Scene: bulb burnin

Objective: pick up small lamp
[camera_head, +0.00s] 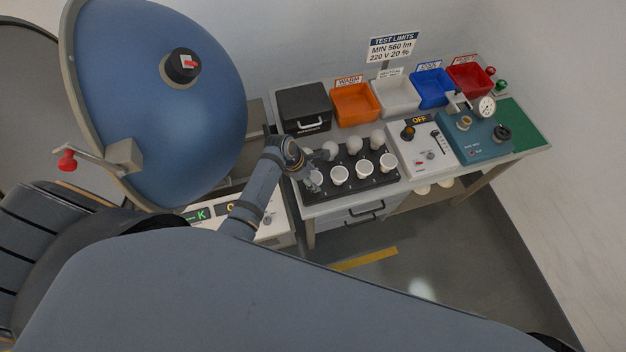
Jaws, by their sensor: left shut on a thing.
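A black rack (352,184) on the bench holds white lamps in two rows. The back row has round white bulbs, such as a lamp (354,146) and another lamp (377,140). The front row shows flat white round tops, such as a lamp (364,168) and another lamp (388,161). My left gripper (314,163) is at the rack's left end, shut on a small white lamp that its fingers largely hide. I cannot tell whether that lamp is still seated in the rack. My right gripper is not in view.
A large blue sphere (215,110) stands open at the left. Behind the rack are a black box (303,103) and orange (355,103), white (397,97), blue (433,88) and red (469,78) bins. A white tester (425,145) and teal gauge unit (485,140) stand right.

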